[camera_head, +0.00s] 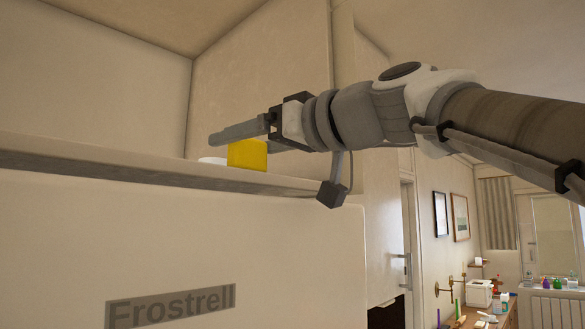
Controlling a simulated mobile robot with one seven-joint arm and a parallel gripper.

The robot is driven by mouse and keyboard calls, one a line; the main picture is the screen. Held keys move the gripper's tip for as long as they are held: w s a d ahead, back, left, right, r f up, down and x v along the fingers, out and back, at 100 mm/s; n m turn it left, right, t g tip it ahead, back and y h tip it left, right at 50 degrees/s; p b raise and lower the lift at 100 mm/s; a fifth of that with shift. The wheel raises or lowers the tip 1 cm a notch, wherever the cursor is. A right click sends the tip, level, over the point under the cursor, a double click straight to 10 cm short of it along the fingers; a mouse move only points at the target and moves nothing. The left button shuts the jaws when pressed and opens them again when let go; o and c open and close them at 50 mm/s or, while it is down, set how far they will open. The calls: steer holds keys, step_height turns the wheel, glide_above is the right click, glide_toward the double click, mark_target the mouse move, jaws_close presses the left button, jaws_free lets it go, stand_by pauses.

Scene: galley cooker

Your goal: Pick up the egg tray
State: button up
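My gripper (240,139) reaches in from the right, low over the top of a tall cream cabinet marked "Frostrell". Its two fingers are apart. A yellow block-like thing (247,155) shows between and below them, with its upper edge hidden by the near finger. I cannot tell whether the fingers touch it. A low white thing (212,160) lies just left of the yellow one, mostly hidden by the cabinet's front edge. No eggs show, and I cannot tell which of these is the egg tray.
The cabinet's top edge (130,165) runs across the left, level with the yellow thing's base. Walls stand close behind and beside it. At the right, a door with a handle (401,262) and a far counter with small items (482,292) show.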

steer(key=c, duration=0.6)
steer(key=shift+r, duration=0.1)
steer(key=shift+r+p, duration=1.25)
steer(key=shift+r, duration=3.65)
steer(key=shift+s+d, duration=0.1)
